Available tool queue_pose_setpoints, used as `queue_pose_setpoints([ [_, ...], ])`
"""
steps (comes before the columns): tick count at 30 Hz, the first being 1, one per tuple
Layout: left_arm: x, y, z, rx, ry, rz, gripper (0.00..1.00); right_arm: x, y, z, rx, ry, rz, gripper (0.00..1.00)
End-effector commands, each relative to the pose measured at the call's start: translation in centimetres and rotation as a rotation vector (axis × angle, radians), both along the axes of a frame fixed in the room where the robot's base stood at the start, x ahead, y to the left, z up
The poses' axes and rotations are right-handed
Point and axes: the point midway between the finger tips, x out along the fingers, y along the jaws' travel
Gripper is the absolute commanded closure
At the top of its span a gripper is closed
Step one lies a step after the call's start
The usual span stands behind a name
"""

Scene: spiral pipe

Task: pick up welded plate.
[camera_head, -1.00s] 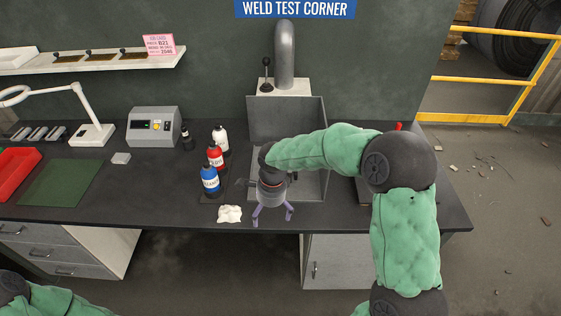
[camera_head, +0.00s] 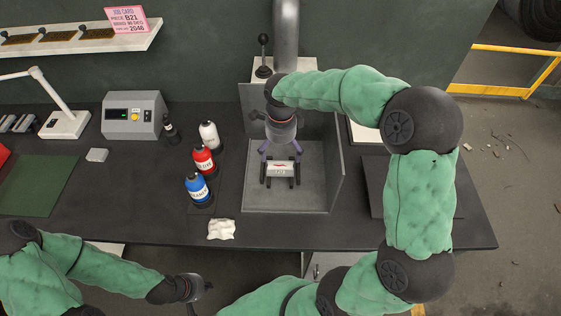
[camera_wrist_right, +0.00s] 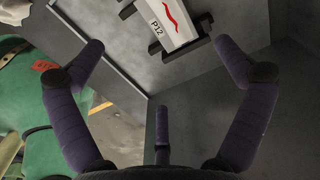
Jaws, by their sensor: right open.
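The welded plate (camera_head: 280,170) is a pale plate with a red line on it. It rests on a black stand inside the grey metal booth (camera_head: 262,200). In the right wrist view the plate (camera_wrist_right: 172,24) reads "P12" and lies at the top, beyond the fingertips. My right gripper (camera_head: 281,150) is open and empty, just behind the plate in the head view, with its fingers apart from it. My left gripper (camera_head: 200,288) is low in front of the bench, away from the plate; its fingers are too unclear to judge.
Blue (camera_head: 197,187), red (camera_head: 204,160) and white (camera_head: 209,136) bottles stand left of the booth. A crumpled white cloth (camera_head: 221,229) lies at the bench's front edge. A lever (camera_head: 263,55) and pipe stand behind. A dark flat plate lies right of the booth.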

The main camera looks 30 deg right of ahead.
Motion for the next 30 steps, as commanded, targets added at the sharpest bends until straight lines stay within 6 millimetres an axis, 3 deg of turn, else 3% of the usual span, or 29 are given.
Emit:
queue_pose_setpoints([
  [7,0.0,0.0,-1.1,0.0,0.0,0.0,1.0,0.0,0.0,-3.9,0.0,0.004,0.001,0.0],
  [16,0.0,0.0,-1.7,0.0,0.0,0.0,1.0,0.2,0.0,-6.0,0.0,0.002,0.0,0.0],
  [24,0.0,0.0,-2.9,0.0,0.0,0.0,1.0,0.5,-0.1,-9.7,0.0,0.004,0.002,0.0],
  [30,0.0,0.0,-2.9,0.0,0.0,0.0,1.0,0.6,-0.1,-10.0,0.0,0.0,0.001,0.0],
])
